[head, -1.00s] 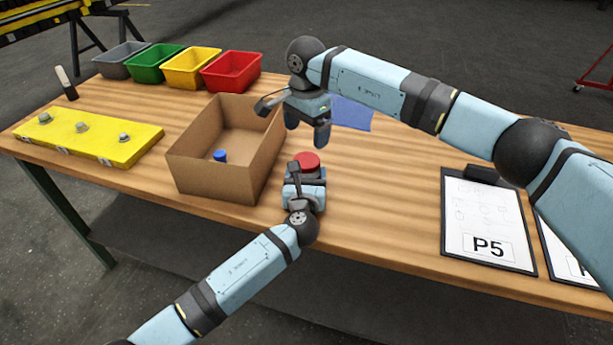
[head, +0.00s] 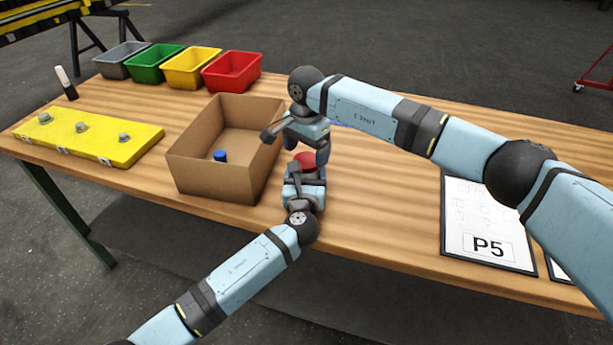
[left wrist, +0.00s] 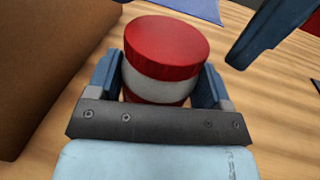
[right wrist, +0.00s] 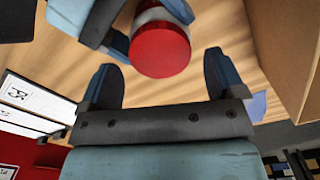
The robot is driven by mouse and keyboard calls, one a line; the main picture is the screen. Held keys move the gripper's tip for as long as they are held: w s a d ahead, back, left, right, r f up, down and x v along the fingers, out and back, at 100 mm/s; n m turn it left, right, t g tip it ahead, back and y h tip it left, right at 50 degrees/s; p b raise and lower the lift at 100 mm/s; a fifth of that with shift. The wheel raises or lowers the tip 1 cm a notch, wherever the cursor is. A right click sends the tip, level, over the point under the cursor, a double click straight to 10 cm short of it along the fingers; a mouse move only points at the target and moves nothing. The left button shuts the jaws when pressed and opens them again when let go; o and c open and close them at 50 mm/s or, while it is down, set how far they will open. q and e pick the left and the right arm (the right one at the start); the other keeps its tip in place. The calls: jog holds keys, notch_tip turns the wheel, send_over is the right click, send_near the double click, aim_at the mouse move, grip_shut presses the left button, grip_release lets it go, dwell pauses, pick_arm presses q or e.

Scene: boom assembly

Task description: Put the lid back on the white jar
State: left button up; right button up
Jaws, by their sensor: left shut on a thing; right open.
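A jar with a red top (head: 306,160) stands at the table's near edge, right of the cardboard box. In the left wrist view it shows a wide red top (left wrist: 167,45), a white band (left wrist: 158,87) and red below. My left gripper (left wrist: 158,82) is shut around its lower part. My right gripper (head: 308,148) is open and empty just above the red top. In the right wrist view the red top (right wrist: 160,52) lies between and beyond the open fingers, apart from them. I cannot tell whether the red top is a separate lid.
The open cardboard box (head: 215,180) stands close on the left with a blue-topped item (head: 220,156) inside. A yellow block (head: 90,142) with metal knobs lies further left. Coloured bins (head: 232,70) line the back. A P5 clipboard (head: 488,225) lies right; table between is clear.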

jog(key=shift+f, duration=1.1)
jog(key=c, duration=0.9)
jog(key=shift+c, duration=0.2)
jog(key=m, duration=1.3)
jog(key=shift+m, duration=0.4)
jog(key=m, duration=0.3)
